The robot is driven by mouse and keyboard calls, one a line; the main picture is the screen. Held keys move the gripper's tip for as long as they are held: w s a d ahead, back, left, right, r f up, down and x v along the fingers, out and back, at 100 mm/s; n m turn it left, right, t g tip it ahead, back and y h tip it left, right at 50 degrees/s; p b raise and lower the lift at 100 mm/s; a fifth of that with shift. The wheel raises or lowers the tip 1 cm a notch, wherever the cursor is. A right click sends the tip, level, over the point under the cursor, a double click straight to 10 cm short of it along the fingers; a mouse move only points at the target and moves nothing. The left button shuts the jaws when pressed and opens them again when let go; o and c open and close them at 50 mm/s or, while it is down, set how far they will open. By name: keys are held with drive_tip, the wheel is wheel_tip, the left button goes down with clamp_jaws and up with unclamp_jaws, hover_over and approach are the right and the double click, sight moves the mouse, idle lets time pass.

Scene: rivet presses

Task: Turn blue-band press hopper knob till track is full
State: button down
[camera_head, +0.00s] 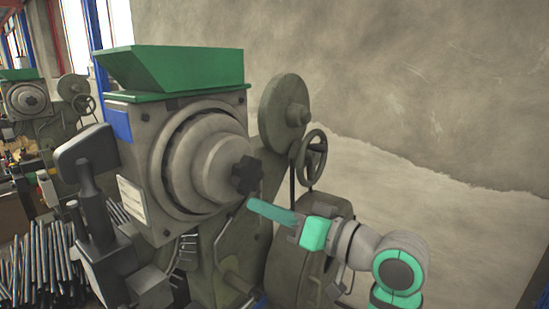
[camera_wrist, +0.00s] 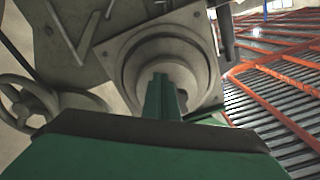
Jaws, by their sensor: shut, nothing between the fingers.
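The near press carries a blue band (camera_head: 117,124) on its upper left side, under a green hopper (camera_head: 175,68). A black lobed knob (camera_head: 246,175) sits at the centre of its round stepped grey hub (camera_head: 205,160). My gripper (camera_head: 252,204) reaches in from the right with its green fingers shut and empty. The fingertips are just below the knob in the picture; I cannot tell if they touch it. In the wrist view, the shut fingers (camera_wrist: 161,80) point at the hub (camera_wrist: 185,60) and hide the knob. I cannot make out how full the track is.
A handwheel (camera_head: 311,157) and a round grey disc (camera_head: 286,112) stand right of the hub. A black-headed lever (camera_head: 84,154) is at the left. A second press (camera_head: 28,98) stands behind at left, above a bundle of rods (camera_head: 40,265). A bare wall is behind.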

drive_tip(key=v, duration=0.5)
drive_tip(key=shift+s+d, duration=0.15)
drive_tip(key=shift+d, duration=0.05)
drive_tip(key=w+a+r+n, duration=0.1)
drive_tip(key=w+a+n, duration=0.1)
drive_tip(key=a+n, duration=0.3)
drive_tip(key=shift+w+a+n, duration=0.15)
drive_tip(key=shift+a+n, duration=0.25)
drive_tip(key=shift+n, duration=0.1)
idle(0.7)
drive_tip(key=shift+r, duration=0.15)
idle(0.5)
drive_tip(key=shift+w+d+f, duration=0.25)
drive_tip(key=shift+w+d, duration=0.55)
drive_tip(key=shift+w, duration=0.25)
drive_tip(key=shift+w+d+r, duration=0.25)
drive_tip(key=shift+w+d, duration=0.15)
drive_tip(key=shift+w, duration=0.2)
idle(0.6)
